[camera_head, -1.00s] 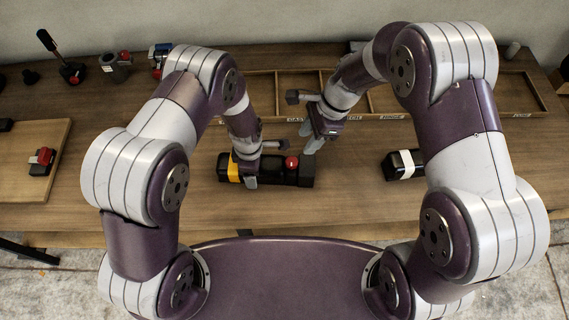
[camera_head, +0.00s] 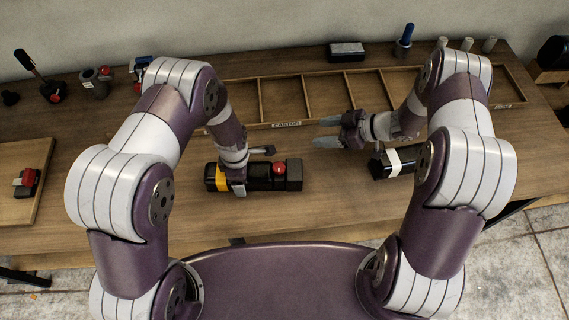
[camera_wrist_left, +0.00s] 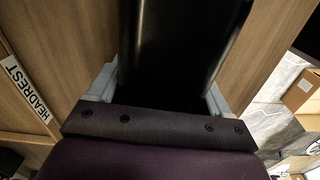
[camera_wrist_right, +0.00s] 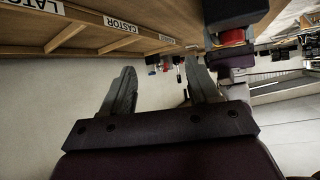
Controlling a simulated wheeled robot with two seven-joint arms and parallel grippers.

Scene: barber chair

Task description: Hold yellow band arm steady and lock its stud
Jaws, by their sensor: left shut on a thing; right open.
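The yellow band arm (camera_head: 260,177) is a black block with a yellow band near its left end, lying on the table left of centre. Its stud (camera_head: 279,168) is a red knob on top near the right end. My left gripper (camera_head: 238,188) is shut on the arm by the yellow band; in the left wrist view the black body (camera_wrist_left: 185,50) fills the space between the fingers. My right gripper (camera_head: 327,132) is open and empty, above the table to the upper right of the red stud. In the right wrist view its fingers (camera_wrist_right: 158,92) are apart with nothing between them.
A black block with a white band (camera_head: 396,162) lies right of the arm, partly behind my right arm. A divided wooden tray (camera_head: 270,126) with labels runs along the back. A board with a red-topped part (camera_head: 27,180) lies at left. The front middle is clear.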

